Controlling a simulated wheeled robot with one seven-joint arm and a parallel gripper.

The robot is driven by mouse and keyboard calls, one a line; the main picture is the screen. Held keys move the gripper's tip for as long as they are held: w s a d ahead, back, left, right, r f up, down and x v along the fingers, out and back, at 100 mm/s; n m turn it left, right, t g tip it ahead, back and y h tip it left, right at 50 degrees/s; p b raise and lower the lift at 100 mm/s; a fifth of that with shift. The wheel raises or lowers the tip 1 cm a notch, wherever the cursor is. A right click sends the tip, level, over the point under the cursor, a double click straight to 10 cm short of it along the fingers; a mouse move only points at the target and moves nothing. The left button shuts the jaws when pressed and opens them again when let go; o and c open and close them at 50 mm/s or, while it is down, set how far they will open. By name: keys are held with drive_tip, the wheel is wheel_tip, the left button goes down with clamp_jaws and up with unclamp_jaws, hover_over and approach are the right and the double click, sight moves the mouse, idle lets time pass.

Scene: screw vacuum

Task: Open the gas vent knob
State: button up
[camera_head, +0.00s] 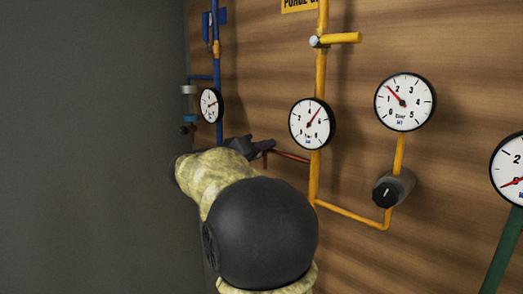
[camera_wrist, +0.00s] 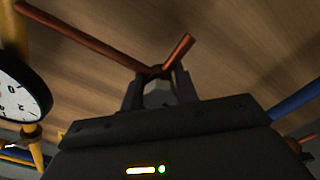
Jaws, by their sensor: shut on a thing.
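A red-brown pipe (camera_head: 291,157) branches left off the yellow pipe (camera_head: 317,175). My gripper (camera_head: 262,147) is at this pipe's left end, close to the wooden wall. In the wrist view my gripper (camera_wrist: 158,87) has its two dark fingers on either side of a small grey piece (camera_wrist: 158,95), shut on it. This piece sits where the red-brown pipe (camera_wrist: 85,40) meets a short angled stub (camera_wrist: 178,50). It looks like the vent knob; its turned position cannot be told. In the head view my arm and gripper hide it.
A gauge (camera_head: 312,124) sits on the yellow pipe, with a yellow lever (camera_head: 340,38) above. A black knob (camera_head: 386,192) is at right, below another gauge (camera_head: 404,102). A blue pipe (camera_head: 217,75) with a gauge (camera_head: 211,105) stands left. Open room lies by the grey wall.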

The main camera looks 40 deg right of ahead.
drive_tip(key=shift+f+n+b, duration=0.1)
drive_tip(key=shift+n+b, duration=0.2)
drive_tip(key=shift+b, duration=0.15)
drive_tip(key=n+b, duration=0.3)
drive_tip(key=n, duration=1.4)
drive_tip(key=shift+b, duration=0.4)
drive_tip(key=o, duration=1)
drive_tip(key=shift+c, duration=0.2)
